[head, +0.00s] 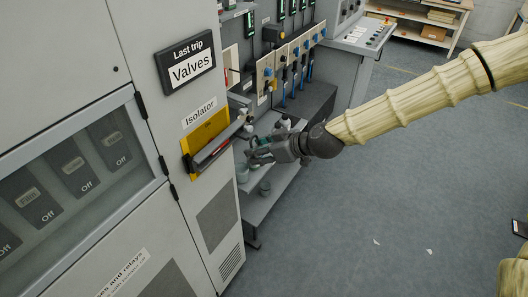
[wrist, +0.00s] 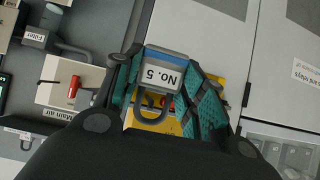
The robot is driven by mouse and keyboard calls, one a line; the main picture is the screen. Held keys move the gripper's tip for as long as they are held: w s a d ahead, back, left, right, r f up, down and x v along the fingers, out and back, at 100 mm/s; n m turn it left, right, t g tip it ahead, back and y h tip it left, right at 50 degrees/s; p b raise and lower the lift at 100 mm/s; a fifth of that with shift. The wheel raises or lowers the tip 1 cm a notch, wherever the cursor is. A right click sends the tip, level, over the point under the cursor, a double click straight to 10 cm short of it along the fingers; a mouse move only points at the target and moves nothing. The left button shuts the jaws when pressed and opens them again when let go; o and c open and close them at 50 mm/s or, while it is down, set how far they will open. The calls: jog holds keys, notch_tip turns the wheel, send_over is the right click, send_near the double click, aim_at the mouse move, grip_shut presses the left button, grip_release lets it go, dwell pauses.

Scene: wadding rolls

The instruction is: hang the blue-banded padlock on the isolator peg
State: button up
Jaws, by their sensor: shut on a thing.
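My gripper (head: 262,152) is in front of the isolator's yellow plate (head: 208,132) in the head view, to its right. In the wrist view its teal-padded fingers (wrist: 166,78) are shut on the blue-banded padlock (wrist: 168,57). The padlock has a grey body, a blue band and an upside-down "No. 5" label. Its empty shackle (wrist: 153,117) points down in the picture, over the yellow plate (wrist: 150,124). The isolator handle (head: 212,152) is dark with red showing. The peg cannot be made out, and the padlock is too small to tell clearly in the head view.
Grey cabinets (head: 75,90) stand at the left, with a "Valves" sign (head: 188,65) above the isolator. A low grey shelf (head: 262,203) with small pots (head: 264,187) lies below my gripper. A row of breakers with blue handles is behind. The floor at the right is largely clear.

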jog(key=shift+w+a+f+b, duration=0.25)
jog(key=shift+w+a, duration=0.2)
jog(key=shift+a, duration=0.15)
jog(key=shift+w+a+f+b, duration=0.15)
jog(key=shift+w+a+b, duration=0.1)
jog(key=shift+w+a, duration=0.25)
jog(key=shift+w+a+f+b, duration=0.25)
jog(key=shift+w+a, duration=0.1)
jog(key=shift+a, duration=0.35)
jog(key=o, duration=1.2)
jog(key=shift+r, duration=0.1)
